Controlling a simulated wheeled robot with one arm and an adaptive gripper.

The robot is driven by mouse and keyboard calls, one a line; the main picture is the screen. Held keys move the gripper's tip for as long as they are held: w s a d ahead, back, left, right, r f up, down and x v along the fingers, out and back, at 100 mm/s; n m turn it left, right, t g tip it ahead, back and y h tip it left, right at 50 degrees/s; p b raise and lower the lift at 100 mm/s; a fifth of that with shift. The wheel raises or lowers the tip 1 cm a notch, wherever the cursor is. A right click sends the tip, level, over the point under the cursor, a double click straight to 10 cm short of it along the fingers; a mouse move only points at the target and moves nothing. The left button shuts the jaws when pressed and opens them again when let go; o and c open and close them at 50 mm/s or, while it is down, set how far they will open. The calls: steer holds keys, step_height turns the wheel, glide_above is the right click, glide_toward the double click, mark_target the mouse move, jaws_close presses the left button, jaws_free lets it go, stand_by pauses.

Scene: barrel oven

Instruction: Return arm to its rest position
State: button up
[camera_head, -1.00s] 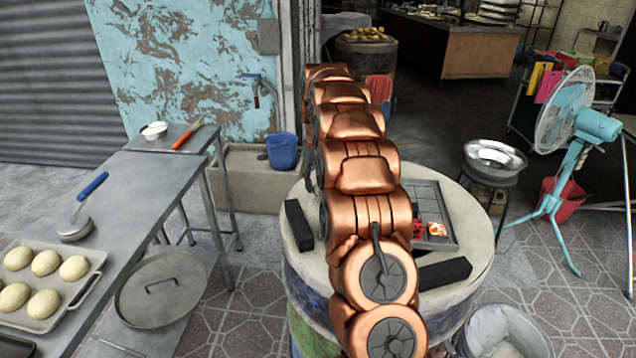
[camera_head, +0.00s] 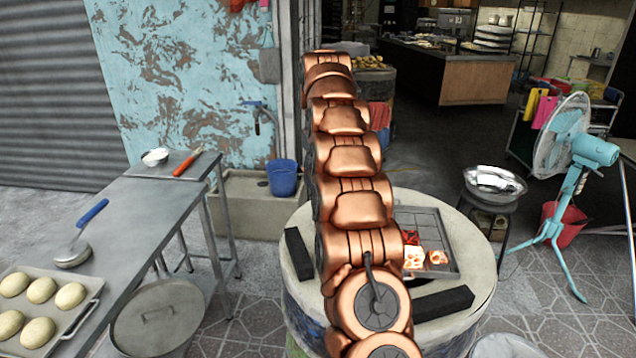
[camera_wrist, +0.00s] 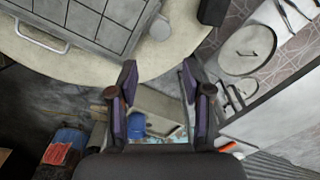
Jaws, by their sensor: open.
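My copper-coloured arm (camera_head: 352,205) stretches up and away through the middle of the head view, above the round barrel oven. My gripper (camera_wrist: 160,80) shows in the wrist view with its two dark purple-edged fingers spread apart and nothing between them. The fingertips are near the oven's pale round rim (camera_wrist: 200,42) in that picture, with floor and a stone basin seen past them. In the head view, the far end of the arm and the gripper are hidden behind my arm links.
The barrel oven (camera_head: 478,262) bears a grey grid tray (camera_head: 440,225) with glowing coals, and black blocks. A metal table (camera_head: 120,215) with a dough tray (camera_head: 70,335) stands left. A blue fan (camera_head: 590,150) and metal bowl (camera_head: 494,184) stand right. A blue bucket (camera_head: 283,180) sits behind.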

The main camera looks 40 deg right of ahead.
steer(key=shift+r, duration=0.3)
steer(key=shift+a, duration=0.1)
stand_by(0.4)
steer(key=s+a+r+n+p, duration=0.1)
steer(key=s+a+r+p, duration=0.3)
steer(key=s+a, duration=1.2)
steer(key=s+a+f, duration=0.2)
steer(key=s+a, duration=0.1)
steer(key=s, duration=0.5)
steer(key=s+a+f+g+p, duration=0.1)
steer(key=s+a, duration=0.3)
steer(key=s, duration=0.5)
steer(key=s+a+f+p, duration=0.1)
steer(key=s+a+f, duration=0.2)
steer(key=s, duration=0.6)
steer(key=shift+a+n+g, duration=0.3)
steer(key=shift+a+g, duration=0.1)
steer(key=shift+a, duration=0.3)
